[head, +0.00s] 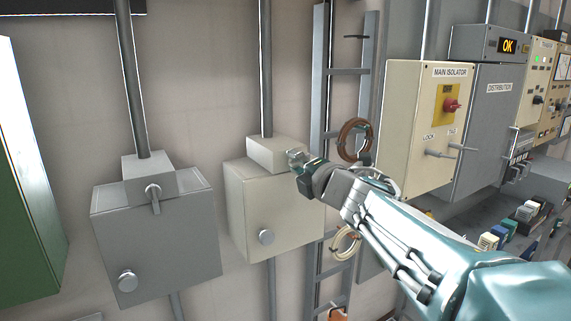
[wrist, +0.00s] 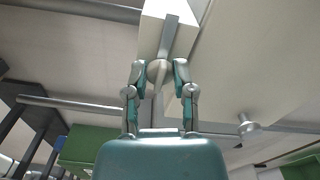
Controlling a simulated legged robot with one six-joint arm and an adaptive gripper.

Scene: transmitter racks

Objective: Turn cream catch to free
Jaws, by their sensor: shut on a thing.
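The cream box (head: 275,205) hangs on the wall in the middle of the head view, with a smaller cream housing (head: 272,151) on top. My gripper (head: 297,158) is at the right end of that housing and hides the catch in the head view. In the wrist view, the cream catch (wrist: 171,38) is a grey lever with a round hub on the pale housing face. The fingers of my gripper (wrist: 158,72) are shut on it from both sides, near the hub. The lever slants slightly in this view.
A grey box (head: 155,245) with its own catch (head: 153,194) hangs to the left. The cream box has a round knob (head: 266,237). A vertical ladder rack (head: 320,100) with a brown cable coil (head: 355,139) stands behind my arm. The main isolator cabinet (head: 425,125) is at right.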

